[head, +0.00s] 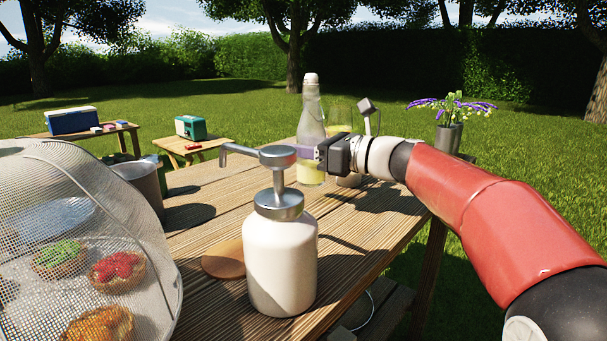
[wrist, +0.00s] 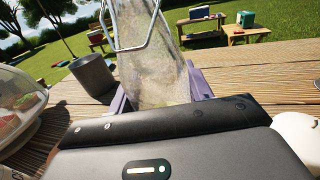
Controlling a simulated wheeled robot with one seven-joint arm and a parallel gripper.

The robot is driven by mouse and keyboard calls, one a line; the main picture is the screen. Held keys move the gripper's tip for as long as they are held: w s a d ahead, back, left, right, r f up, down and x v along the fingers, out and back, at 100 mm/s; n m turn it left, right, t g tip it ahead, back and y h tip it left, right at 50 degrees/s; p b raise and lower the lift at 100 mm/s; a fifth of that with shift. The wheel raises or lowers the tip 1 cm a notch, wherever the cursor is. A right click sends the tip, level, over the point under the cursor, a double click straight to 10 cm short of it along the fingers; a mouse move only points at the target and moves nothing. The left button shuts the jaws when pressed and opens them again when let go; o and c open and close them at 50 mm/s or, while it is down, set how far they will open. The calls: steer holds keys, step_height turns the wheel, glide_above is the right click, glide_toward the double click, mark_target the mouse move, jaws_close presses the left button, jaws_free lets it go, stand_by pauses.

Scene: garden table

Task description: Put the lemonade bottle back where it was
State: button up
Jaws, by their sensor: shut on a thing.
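The lemonade bottle (head: 311,115) is clear glass with a pale stopper and some pale yellow liquid low in it. It stands upright near the far edge of the table in the head view, behind the pump dispenser. My gripper (head: 309,154) reaches in from the right and is shut on the bottle's body. The wrist view shows the bottle (wrist: 155,75) between the purple-grey fingers, with its wire clasp above. I cannot tell whether its base touches the table (head: 205,215). A round wooden coaster (head: 222,261) lies partly hidden behind the dispenser.
A white pump dispenser (head: 281,262) stands in front of the bottle. A mesh cover (head: 110,195) over tarts fills the left. A metal pot (head: 142,184) stands behind it. Glasses (head: 342,115) are close behind my gripper. A flower pot (head: 448,137) is at far right.

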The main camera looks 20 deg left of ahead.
mark_target(304, 167)
step_height(304, 167, down, 4)
steer(key=shift+f+b, duration=0.2)
steer(key=shift+b, duration=0.3)
steer(key=o, duration=1.3)
steer(key=shift+f, duration=0.1)
steer(key=shift+d, duration=0.1)
steer(key=d, duration=0.4)
steer(key=s+d, duration=0.1)
steer(key=d, duration=0.2)
steer(key=s+d, duration=0.1)
steer(key=d, duration=0.3)
steer(key=shift+d, duration=0.35)
